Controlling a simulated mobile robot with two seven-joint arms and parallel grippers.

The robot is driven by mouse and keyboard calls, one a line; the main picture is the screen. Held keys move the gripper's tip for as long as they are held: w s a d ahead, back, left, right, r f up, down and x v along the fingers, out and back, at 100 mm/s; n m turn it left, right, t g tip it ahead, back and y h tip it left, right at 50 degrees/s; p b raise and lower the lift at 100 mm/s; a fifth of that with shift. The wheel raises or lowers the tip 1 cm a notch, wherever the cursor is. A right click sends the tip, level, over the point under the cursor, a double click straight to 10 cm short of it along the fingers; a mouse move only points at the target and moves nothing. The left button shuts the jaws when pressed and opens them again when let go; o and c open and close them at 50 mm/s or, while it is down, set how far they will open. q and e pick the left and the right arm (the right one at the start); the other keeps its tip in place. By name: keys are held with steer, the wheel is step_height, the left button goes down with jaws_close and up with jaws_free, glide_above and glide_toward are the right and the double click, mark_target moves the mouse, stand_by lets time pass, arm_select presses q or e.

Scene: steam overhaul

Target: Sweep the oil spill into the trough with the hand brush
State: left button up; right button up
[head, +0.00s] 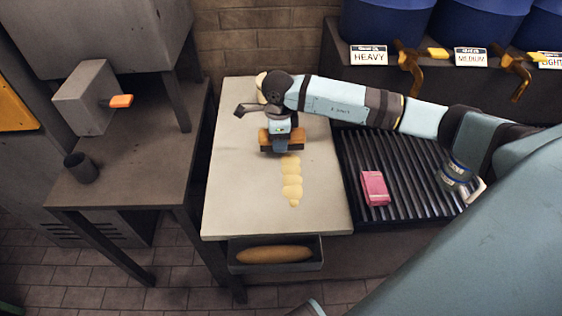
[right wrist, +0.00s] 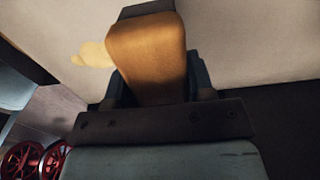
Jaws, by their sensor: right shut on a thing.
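The oil spill (head: 292,180) is a row of pale yellow blobs on the light bench top. Another pale yellow patch (head: 261,84) shows at the far end, partly behind my arm. My right gripper (head: 281,145) points down over the bench, shut on the orange-brown hand brush (head: 265,138), just at the far end of the row. In the right wrist view the brush (right wrist: 148,62) sits between the jaws, with a yellow patch (right wrist: 92,53) beside it. The trough (head: 318,254) hangs at the bench's front edge and holds a long tan mass. My left gripper is out of view.
Right of the bench top is a dark ribbed tray (head: 408,190) with a pink block (head: 374,188) and a labelled can (head: 455,173). Blue drums with taps stand behind. A dark cup (head: 81,167) stands on the left table. The near bench top (head: 245,210) is clear.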

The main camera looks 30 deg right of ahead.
steer(key=shift+w+d+f+b, duration=0.35)
steer(key=shift+w+d+b, duration=0.15)
steer(key=shift+w+d, duration=0.3)
steer(key=shift+w+d+f+b, duration=0.35)
steer(key=shift+w+d+b, duration=0.2)
steer(key=shift+d, duration=0.3)
steer(key=shift+f+b, duration=0.5)
steer(key=shift+f, duration=0.45)
steer(key=shift+w+f+b, duration=0.1)
steer(key=shift+f+b, duration=0.35)
steer(key=shift+f, duration=0.35)
arm_select(q)
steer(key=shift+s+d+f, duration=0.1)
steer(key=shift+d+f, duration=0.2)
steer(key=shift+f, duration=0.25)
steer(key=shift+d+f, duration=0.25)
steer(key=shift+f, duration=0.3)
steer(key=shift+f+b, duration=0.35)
steer(key=shift+b, duration=0.05)
arm_select(e)
steer(key=shift+f, duration=0.6)
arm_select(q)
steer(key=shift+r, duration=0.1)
